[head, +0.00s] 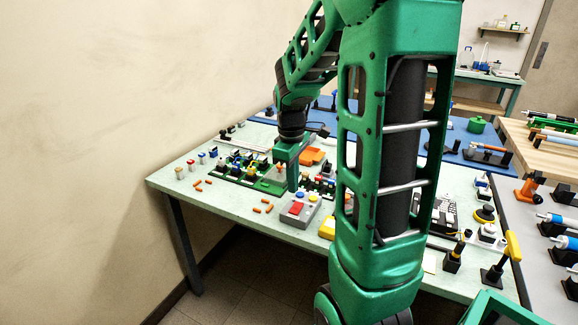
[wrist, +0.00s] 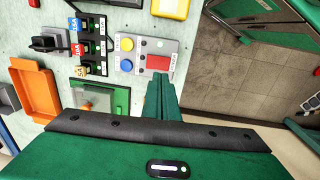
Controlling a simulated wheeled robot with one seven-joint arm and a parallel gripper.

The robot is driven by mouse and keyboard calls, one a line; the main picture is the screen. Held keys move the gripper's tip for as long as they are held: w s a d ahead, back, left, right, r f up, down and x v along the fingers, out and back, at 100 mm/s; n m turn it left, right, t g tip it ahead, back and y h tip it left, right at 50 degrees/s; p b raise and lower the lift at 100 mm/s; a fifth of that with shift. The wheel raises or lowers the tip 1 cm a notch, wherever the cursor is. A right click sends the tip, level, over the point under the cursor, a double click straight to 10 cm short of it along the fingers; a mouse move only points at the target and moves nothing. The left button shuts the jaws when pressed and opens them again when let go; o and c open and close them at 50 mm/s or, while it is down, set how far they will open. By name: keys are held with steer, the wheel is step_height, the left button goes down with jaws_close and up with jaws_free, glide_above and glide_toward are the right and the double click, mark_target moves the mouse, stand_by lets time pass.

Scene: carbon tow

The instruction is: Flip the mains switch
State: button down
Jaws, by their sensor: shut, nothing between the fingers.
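A grey control box (head: 300,222) sits near the front edge of the pale green bench. It has a large red switch (head: 296,209), which looks like the mains switch, and round blue and yellow buttons. In the wrist view the red switch (wrist: 157,63) is on the box's lower right, with the blue button (wrist: 127,65) and yellow button (wrist: 127,44) to its left. My gripper (head: 293,187) points down, shut and empty, just behind the box. In the wrist view its fingertips (wrist: 161,77) are right beside the red switch. I cannot tell whether they touch it.
A green board (wrist: 99,100) and an orange tray (wrist: 35,92) lie near the box. A row of black breakers (wrist: 91,45) with coloured labels is beside it. A yellow case (wrist: 170,8) is on its other side. Several orange pieces (head: 266,206) lie loose on the bench.

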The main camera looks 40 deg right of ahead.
step_height(320, 180, up, 7)
steer(key=shift+a, duration=0.4)
steer(key=shift+a+r, duration=0.1)
